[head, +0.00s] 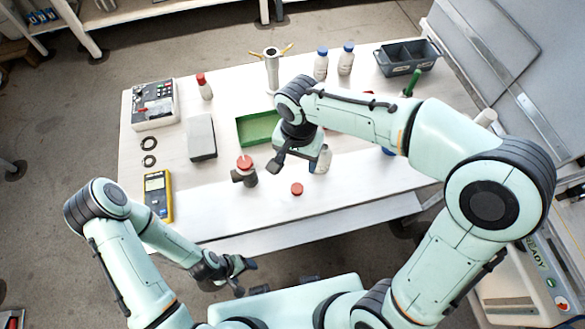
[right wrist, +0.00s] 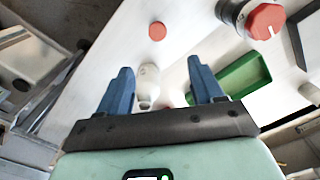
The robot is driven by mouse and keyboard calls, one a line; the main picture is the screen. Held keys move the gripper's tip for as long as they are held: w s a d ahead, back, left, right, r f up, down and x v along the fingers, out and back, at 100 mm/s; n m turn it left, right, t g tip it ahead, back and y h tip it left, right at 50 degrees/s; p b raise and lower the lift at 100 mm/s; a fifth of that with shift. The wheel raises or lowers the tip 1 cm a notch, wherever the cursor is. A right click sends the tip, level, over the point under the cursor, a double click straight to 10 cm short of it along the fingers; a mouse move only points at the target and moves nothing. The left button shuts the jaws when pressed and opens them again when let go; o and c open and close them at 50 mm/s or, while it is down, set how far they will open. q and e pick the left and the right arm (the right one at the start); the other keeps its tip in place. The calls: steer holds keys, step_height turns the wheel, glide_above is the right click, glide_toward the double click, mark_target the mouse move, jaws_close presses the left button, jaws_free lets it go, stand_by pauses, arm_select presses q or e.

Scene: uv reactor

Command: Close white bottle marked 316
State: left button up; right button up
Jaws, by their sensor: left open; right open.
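A white bottle (head: 322,161) stands on the table, partly hidden by my right gripper (head: 297,160). In the right wrist view the bottle (right wrist: 148,82) shows between the two blue fingers, with no cap seen on it; its marking is not readable. My right gripper (right wrist: 160,88) is open, above and beside the bottle, and I cannot tell whether it touches it. A loose red cap (head: 297,189) lies on the table in front of the bottle; it also shows in the right wrist view (right wrist: 157,31). My left gripper (head: 245,276) is open and empty, off the table's front edge.
A dark device with a red knob (head: 244,167) stands left of the cap. A green tray (head: 258,128) lies behind. A red-capped bottle (head: 205,87), blue-capped bottles (head: 321,64), a stand (head: 271,70) and a grey bin (head: 409,58) are further back. A yellow meter (head: 158,196) lies left.

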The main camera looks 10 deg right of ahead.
glide_above(297, 187)
step_height(297, 187, down, 8)
steer(key=shift+w+f+b, duration=0.1)
steer(key=shift+b, duration=0.25)
stand_by(0.5)
step_height(297, 187, down, 5)
steer(key=shift+f, duration=0.1)
stand_by(0.4)
steer(key=c, duration=1.1)
